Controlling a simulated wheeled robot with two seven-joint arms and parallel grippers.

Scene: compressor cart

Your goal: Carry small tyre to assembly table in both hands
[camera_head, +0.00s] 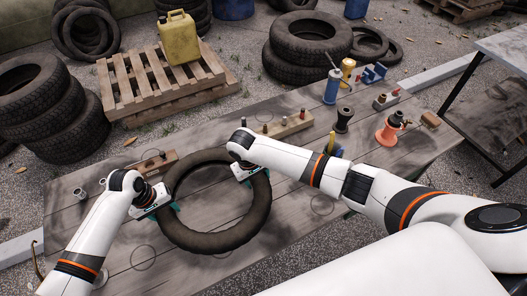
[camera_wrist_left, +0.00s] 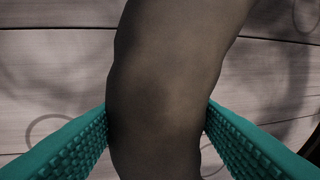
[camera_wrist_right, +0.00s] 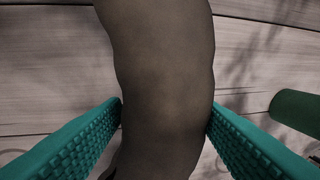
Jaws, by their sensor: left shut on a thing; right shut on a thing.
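The small tyre (camera_head: 213,243) is a dark ring over the wooden assembly table (camera_head: 300,200), near its left part. I cannot tell whether it touches the boards. My left gripper (camera_head: 165,208) is shut on the tyre's left side. In the left wrist view the teal pads press both sides of the tyre (camera_wrist_left: 165,80). My right gripper (camera_head: 250,172) is shut on its upper right side. In the right wrist view the pads also grip the tyre (camera_wrist_right: 163,80) from both sides. The right arm hides part of the table.
A wooden block with holes (camera_head: 150,165) lies just behind the tyre, and another block with pegs (camera_head: 284,127) is farther back. A blue bottle (camera_head: 331,87), a dark stand (camera_head: 343,120) and an orange spool (camera_head: 386,136) stand toward the table's right. Pallets (camera_head: 130,98) and stacked tyres lie beyond.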

